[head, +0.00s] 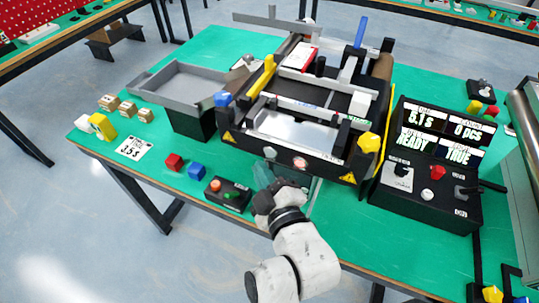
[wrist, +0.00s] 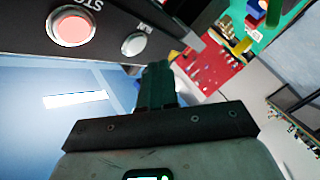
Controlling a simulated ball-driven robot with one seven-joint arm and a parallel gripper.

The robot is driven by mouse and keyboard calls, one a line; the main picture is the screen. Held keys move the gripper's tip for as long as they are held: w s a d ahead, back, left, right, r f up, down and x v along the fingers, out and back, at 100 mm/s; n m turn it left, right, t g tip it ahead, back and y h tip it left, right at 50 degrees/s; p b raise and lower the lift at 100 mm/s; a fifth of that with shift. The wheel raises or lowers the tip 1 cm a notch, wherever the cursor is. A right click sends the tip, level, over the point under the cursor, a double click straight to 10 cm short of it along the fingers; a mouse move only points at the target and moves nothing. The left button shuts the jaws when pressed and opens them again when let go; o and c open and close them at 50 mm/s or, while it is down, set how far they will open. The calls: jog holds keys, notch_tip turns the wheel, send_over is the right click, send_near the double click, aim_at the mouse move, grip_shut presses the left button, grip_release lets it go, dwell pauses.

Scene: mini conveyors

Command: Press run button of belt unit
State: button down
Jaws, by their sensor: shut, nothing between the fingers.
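The belt unit (head: 318,170) is a black machine in the middle of the green table. Its front panel carries a lit red stop button (head: 300,162) and a pale round button (head: 270,152) to its left. In the wrist view the red stop button (wrist: 72,29) is at upper left and the pale button (wrist: 133,44) beside it; the small label by the pale one is hard to read. My gripper (head: 263,172) is shut and empty just in front of the panel. In the wrist view its fingertips (wrist: 157,68) show just below and right of the pale button; contact cannot be told.
A control box (head: 430,205) with displays and a red knob stands right of the belt unit. A small black button box (head: 228,194), blue cube (head: 196,171) and red cube (head: 173,162) lie to the left. A grey tray (head: 185,92) stands behind them.

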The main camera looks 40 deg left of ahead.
jog(key=shift+w+a, duration=0.1)
jog(key=shift+w, duration=0.5)
jog(key=shift+w+b, duration=0.15)
jog(key=shift+b, duration=0.2)
dwell(1.4)
jog(key=shift+w+a, duration=0.1)
jog(key=shift+w, duration=0.15)
